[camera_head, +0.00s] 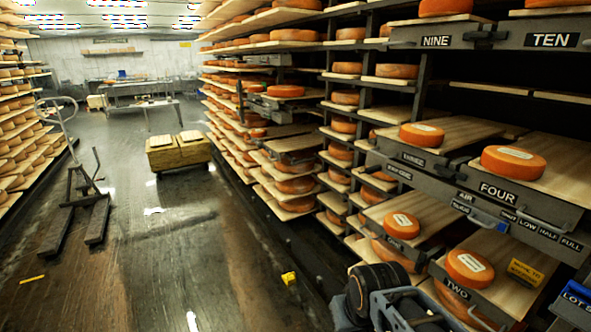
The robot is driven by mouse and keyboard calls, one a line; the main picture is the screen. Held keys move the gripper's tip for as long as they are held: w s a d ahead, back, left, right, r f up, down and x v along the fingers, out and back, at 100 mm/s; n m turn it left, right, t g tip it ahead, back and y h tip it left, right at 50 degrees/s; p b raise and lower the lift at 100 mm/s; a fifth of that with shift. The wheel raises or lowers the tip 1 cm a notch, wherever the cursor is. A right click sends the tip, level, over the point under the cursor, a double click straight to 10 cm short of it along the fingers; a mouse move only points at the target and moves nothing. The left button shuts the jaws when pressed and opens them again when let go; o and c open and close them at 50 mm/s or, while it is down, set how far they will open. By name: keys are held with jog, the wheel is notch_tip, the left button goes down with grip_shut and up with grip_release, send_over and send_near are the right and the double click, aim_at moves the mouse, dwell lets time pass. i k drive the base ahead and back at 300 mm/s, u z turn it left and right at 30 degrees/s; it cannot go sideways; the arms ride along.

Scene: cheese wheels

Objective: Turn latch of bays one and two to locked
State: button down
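Bay two is marked by a TWO label (457,288) on the lower shelf front at the right. An orange cheese wheel (470,268) with a pale label sits on its board. I cannot make out the latch of these two bays; my arm covers part of the lower shelf front. My gripper (408,312) is at the bottom edge, in front of and below these bays. It is partly cut off, and its finger opening is unclear.
Above are bays with a FOUR label (497,192), a NINE label (436,41) and a TEN label (552,40). A blue tag (577,296) and a yellow tag (525,271) are at the right. A wooden-topped cart (178,152) and a pallet jack (85,205) stand in the aisle.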

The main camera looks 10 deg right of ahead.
aim_at(419, 265)
jog(key=u, duration=0.1)
jog(key=k, duration=1)
jog(key=z, duration=0.9)
jog(key=i, duration=0.85)
jog(key=u, duration=0.85)
jog(key=i, duration=0.65)
jog(key=u, duration=0.7)
